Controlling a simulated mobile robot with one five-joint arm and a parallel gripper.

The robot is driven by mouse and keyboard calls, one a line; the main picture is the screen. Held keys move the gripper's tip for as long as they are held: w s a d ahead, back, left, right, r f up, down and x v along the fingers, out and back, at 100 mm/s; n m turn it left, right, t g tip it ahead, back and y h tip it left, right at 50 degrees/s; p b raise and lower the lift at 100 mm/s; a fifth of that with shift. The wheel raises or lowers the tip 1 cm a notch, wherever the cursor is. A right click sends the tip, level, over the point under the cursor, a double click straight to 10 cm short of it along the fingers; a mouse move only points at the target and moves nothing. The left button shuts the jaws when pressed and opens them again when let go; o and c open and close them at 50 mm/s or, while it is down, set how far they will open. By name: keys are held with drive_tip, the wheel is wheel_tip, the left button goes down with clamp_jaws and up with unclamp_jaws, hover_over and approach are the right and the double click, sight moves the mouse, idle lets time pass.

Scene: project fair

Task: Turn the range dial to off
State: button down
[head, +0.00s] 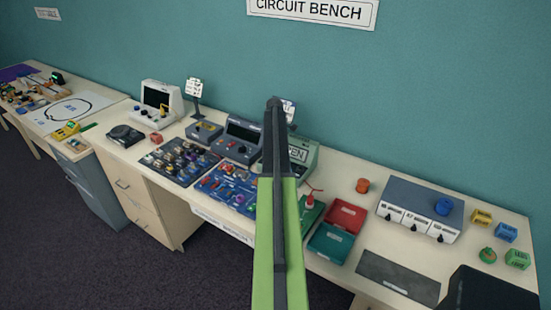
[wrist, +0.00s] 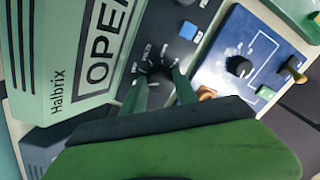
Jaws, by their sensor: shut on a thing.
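The range dial (wrist: 159,75) is a small dark round knob on the dark panel of a green Halbrix meter (wrist: 38,62). White markings ring it, too small to read here. The meter's display (wrist: 103,40) shows large letters, "OPE" in view. My gripper (wrist: 160,89) has its two green fingers on either side of the dial and is shut on it. The fingers hide part of the dial, so its pointing direction cannot be told. In the head view the meter (head: 311,157) is partly behind my arm, which hides the dial and gripper.
A blue button (wrist: 187,30) sits on the panel near the dial. A blue and white board with a black knob (wrist: 239,66) lies close to the right. In the head view, red (head: 347,214) and green (head: 331,243) trays and a grey-topped box (head: 408,195) stand right of my arm.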

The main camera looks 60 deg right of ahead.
drive_tip(key=m, duration=0.4)
drive_tip(key=shift+a+m, duration=0.1)
drive_tip(key=shift+m, duration=0.3)
idle(0.4)
drive_tip(key=c, duration=0.9)
unclamp_jaws()
drive_tip(key=shift+c, duration=0.2)
wheel_tip(320, 180, up, 17)
drive_tip(key=d+p, duration=0.1)
drive_tip(key=p, duration=1.6)
drive_tip(key=shift+r, duration=0.2)
